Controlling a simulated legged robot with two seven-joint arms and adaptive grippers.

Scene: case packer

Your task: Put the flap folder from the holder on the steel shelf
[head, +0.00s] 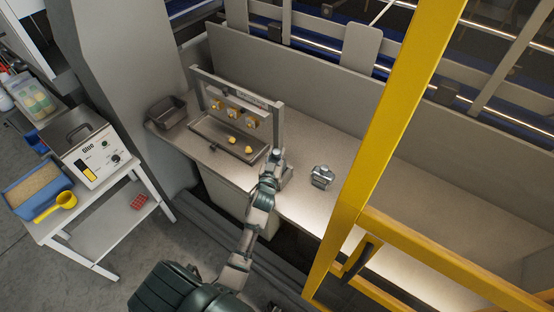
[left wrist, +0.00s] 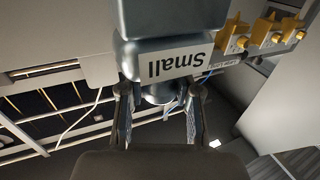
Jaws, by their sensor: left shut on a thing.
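My left gripper (head: 274,163) is at the right end of the holder (head: 262,103), above the front of the steel shelf (head: 300,205). In the left wrist view its two fingers (left wrist: 160,112) are shut around the round neck of a grey-blue part, the flap folder (left wrist: 165,20), with a label reading "Small" upside down. The folder appears against the holder's plate; I cannot tell whether it still touches it. In the head view the gripper mostly hides it. My right gripper is not in view.
A shallow tray (head: 207,143) with two yellow pieces lies below the holder's yellow knobs. A grey metal device (head: 322,176) stands on the shelf to the right. A dark bin (head: 166,112) is at the left end. A yellow frame (head: 395,100) rises at right.

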